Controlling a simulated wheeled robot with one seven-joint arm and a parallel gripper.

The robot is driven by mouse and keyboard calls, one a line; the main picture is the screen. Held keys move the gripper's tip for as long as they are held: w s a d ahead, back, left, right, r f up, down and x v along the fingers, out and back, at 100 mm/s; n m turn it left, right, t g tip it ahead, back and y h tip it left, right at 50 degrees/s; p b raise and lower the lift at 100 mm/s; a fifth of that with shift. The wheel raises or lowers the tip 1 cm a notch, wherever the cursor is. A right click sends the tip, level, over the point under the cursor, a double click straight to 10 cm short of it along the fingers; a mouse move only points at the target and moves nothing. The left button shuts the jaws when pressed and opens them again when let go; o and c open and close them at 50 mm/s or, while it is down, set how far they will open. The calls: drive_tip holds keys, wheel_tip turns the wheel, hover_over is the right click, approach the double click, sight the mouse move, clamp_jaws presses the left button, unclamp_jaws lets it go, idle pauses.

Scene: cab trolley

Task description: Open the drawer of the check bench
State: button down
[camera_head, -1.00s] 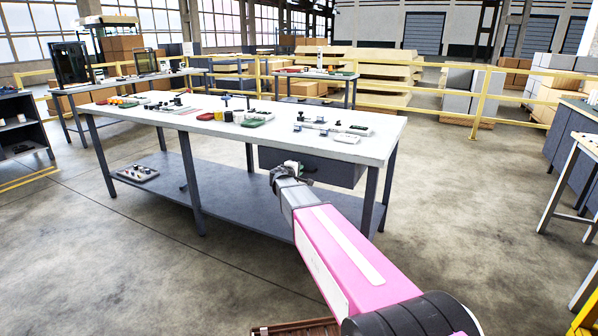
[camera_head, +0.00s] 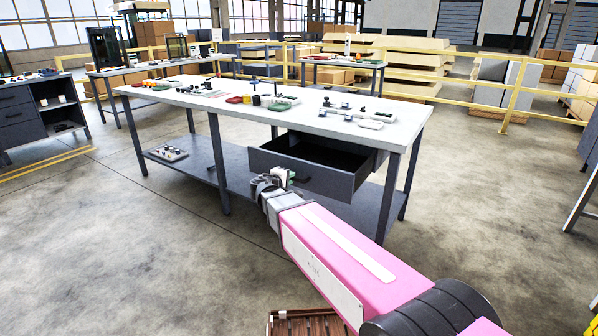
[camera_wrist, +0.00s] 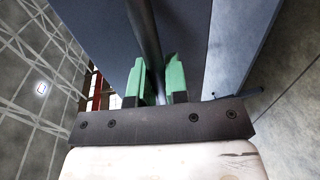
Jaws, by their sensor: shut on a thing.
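The check bench (camera_head: 300,115) is a long table with a pale top and dark legs. Its dark grey drawer (camera_head: 315,178) under the right half is pulled out, and its empty-looking inside shows. My gripper (camera_head: 281,178) is at the drawer's front, at the handle. In the wrist view, the green fingertips of my gripper (camera_wrist: 160,78) are closed around the dark bar handle (camera_wrist: 145,30), with the drawer front (camera_wrist: 100,30) behind it. Part of the handle is hidden by the fingers.
Small parts and trays (camera_head: 275,103) lie on the bench top. A lower shelf (camera_head: 240,172) holds a tray of parts (camera_head: 167,153) at the left. A dark cabinet (camera_head: 40,112) stands at far left.

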drive_tip(key=v, duration=0.3)
drive_tip(key=shift+a+f, duration=0.1)
drive_tip(key=shift+f, duration=0.25)
drive_tip(key=c, duration=1.1)
unclamp_jaws()
drive_tip(key=shift+c, duration=0.2)
drive_tip(key=shift+s, duration=0.1)
drive_tip(key=v, duration=1)
drive_tip(key=shift+s+a, duration=0.25)
drive_tip(key=shift+r, duration=0.1)
